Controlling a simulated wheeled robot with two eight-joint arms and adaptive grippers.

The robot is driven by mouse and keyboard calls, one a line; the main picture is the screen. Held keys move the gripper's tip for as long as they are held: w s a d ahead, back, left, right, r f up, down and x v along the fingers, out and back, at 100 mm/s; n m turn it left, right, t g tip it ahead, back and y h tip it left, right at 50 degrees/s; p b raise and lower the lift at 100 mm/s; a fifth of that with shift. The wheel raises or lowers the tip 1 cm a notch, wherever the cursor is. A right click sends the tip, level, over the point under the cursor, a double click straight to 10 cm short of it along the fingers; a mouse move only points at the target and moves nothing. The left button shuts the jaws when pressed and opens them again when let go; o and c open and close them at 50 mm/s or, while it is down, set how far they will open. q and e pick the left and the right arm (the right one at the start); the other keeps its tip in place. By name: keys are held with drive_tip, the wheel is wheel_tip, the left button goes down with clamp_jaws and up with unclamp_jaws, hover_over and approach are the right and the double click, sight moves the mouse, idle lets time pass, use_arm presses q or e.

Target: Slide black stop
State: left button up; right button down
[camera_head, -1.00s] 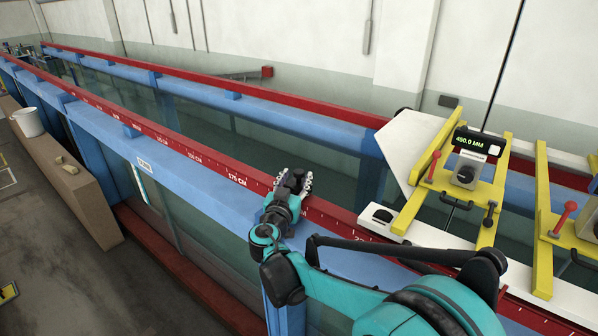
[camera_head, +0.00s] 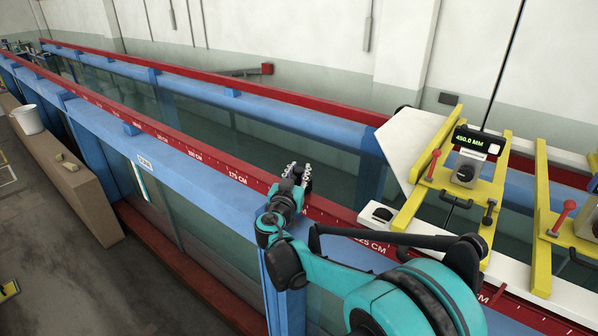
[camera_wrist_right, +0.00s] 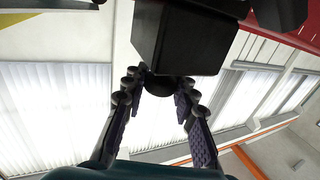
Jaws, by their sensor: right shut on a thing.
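The stop fills the top middle of that view. In the head view the gripper hides it, so its contact with the rail cannot be told. My left gripper is not in view.
A white carriage plate (camera_head: 408,145) with a yellow gauge frame (camera_head: 441,148) and a 450.0 MM display (camera_head: 477,142) spans the flume to the right. A second yellow frame (camera_head: 541,190) stands beyond. The near rail is clear to the left. A white bucket (camera_head: 27,121) stands at far left.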

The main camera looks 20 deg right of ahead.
drive_tip(key=s+d, duration=0.3)
drive_tip(key=s, duration=0.1)
drive_tip(key=s+d, duration=0.4)
drive_tip(key=s, duration=0.1)
drive_tip(key=s+d, duration=0.4)
drive_tip(key=s, duration=0.1)
drive_tip(key=c, duration=1.2)
unclamp_jaws()
drive_tip(key=shift+s+a, duration=0.1)
drive_tip(key=v, duration=1.1)
drive_tip(key=shift+s+a, duration=0.15)
drive_tip(key=shift+s, duration=0.25)
